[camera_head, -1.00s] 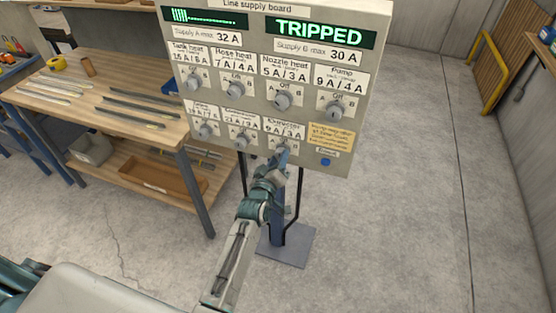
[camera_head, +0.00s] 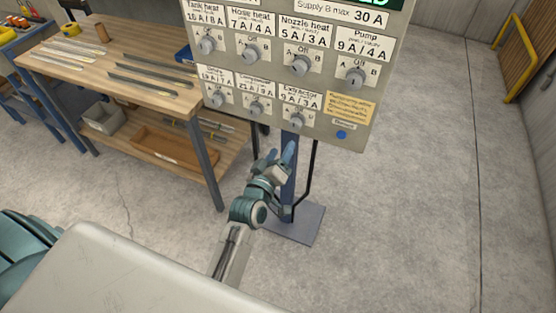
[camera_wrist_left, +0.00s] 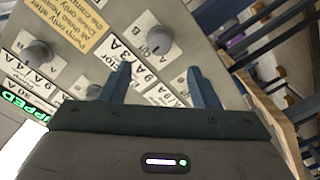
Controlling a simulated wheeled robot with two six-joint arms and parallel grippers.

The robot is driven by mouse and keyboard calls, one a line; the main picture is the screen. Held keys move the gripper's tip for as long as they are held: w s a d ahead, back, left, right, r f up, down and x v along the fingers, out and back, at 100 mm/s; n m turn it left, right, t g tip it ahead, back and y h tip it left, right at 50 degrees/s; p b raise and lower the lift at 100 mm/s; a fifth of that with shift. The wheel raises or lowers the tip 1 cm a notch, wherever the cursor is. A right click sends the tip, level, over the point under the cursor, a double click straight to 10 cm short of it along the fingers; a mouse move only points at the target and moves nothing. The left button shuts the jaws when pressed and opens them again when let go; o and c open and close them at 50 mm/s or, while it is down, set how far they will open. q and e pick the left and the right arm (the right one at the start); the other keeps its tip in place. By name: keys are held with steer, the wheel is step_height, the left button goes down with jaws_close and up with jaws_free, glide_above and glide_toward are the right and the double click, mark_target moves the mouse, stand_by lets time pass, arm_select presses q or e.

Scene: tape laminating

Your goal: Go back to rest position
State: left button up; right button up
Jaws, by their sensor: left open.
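My left gripper (camera_head: 281,155) is open and empty, below the lower edge of the Line supply board (camera_head: 250,72) in the head view. In the left wrist view its two blue fingers (camera_wrist_left: 161,82) stand apart with nothing between them, in front of the board's knobs and labels. The Extractor knob (camera_head: 296,121) is the lower-row knob closest above the gripper, and the fingers are apart from it in the head view. The green display shows partly in the left wrist view (camera_wrist_left: 28,108). My right gripper is not in view.
A wooden workbench (camera_head: 140,40) with grey strips stands at the left, with a brown tray (camera_head: 172,146) on its lower shelf. The board's post stands on a base plate (camera_head: 300,224). The concrete floor at the right is clear up to a yellow rail (camera_head: 512,60).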

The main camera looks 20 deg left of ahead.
arm_select(q)
steer(key=shift+s, duration=0.7)
